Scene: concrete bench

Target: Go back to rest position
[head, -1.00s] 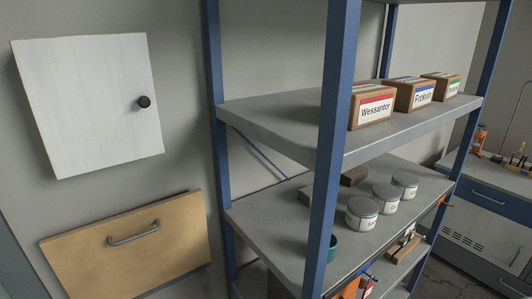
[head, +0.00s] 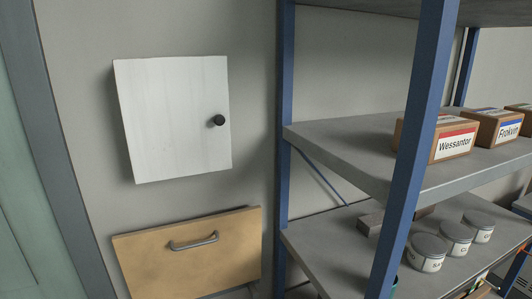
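My gripper is not in view in the head view, and no part of my arm shows clearly. The view holds a white wall cabinet (head: 172,120) with a black round knob (head: 218,120), its door shut. Below it is a wooden drawer front or flap (head: 190,255) with a grey bar handle (head: 194,241). Whether my gripper holds anything cannot be seen.
A blue-posted shelf rack (head: 404,150) stands at the right. Its upper shelf carries the Wessantor box (head: 458,141) and the Frokvin box (head: 507,129). Labelled tins (head: 428,252) and dark blocks (head: 370,224) stand on the lower shelf. A green door (head: 25,210) is at the far left.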

